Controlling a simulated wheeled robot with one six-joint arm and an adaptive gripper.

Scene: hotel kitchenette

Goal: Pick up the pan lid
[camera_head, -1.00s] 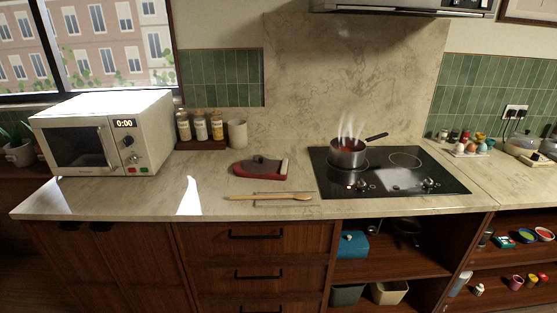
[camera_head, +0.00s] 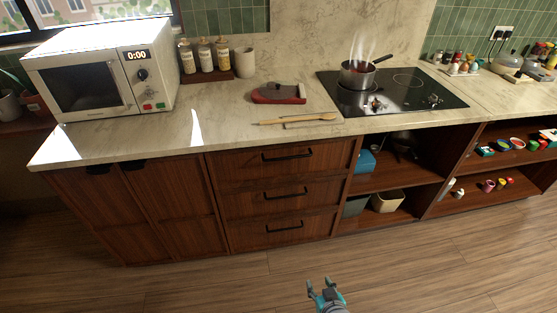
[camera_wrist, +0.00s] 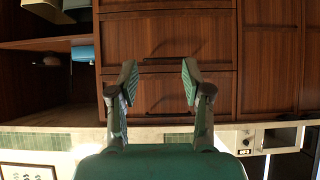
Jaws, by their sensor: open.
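My gripper (camera_head: 319,283) is open and empty at the bottom of the head view, low in front of the drawers, well apart from the lid. In the wrist view my gripper (camera_wrist: 156,85) shows two spread fingers before the drawer fronts, with the picture upside down. The lid cannot be made out there.
A wooden spoon (camera_head: 298,120) lies in front of the lid near the counter edge. A steaming pot (camera_head: 357,75) stands on the black stove (camera_head: 400,95). A microwave (camera_head: 100,75), jars (camera_head: 205,58) and a cup (camera_head: 244,63) stand to the left. Open shelves are below right.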

